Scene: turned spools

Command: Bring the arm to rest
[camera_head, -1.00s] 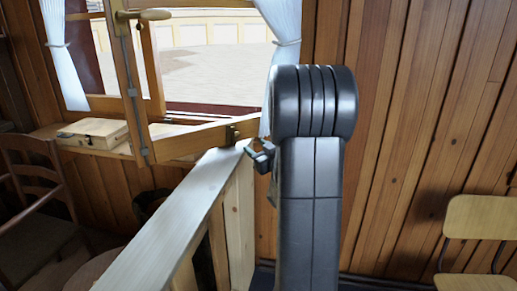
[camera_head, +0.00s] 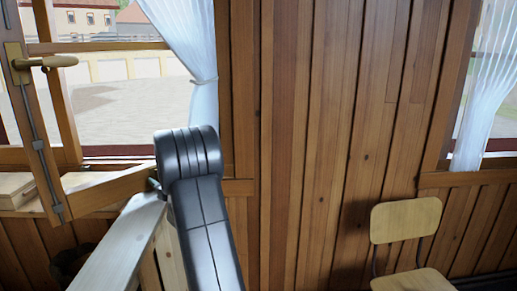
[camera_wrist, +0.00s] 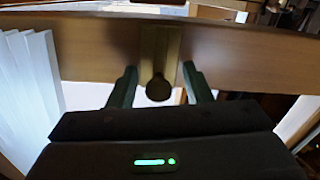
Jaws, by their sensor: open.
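My gripper (camera_wrist: 160,78) is open in the wrist view, its two dark fingers apart and nothing held between them. Beyond them a brass fitting (camera_wrist: 160,45) with a dark round knob is on a wooden rail (camera_wrist: 90,42); the knob shows in the gap between the fingers, and I cannot tell whether they touch it. In the head view my arm (camera_head: 200,205) rises from the bottom, left of centre, and its dark upper joint hides most of the gripper.
An open window sash with a handle (camera_head: 45,62) stands at left, above a pale plank rail (camera_head: 120,245) close beside my arm. A white curtain (camera_head: 190,55) hangs behind. A wooden chair (camera_head: 405,222) stands at right. Panelled wall (camera_head: 330,120) fills the middle.

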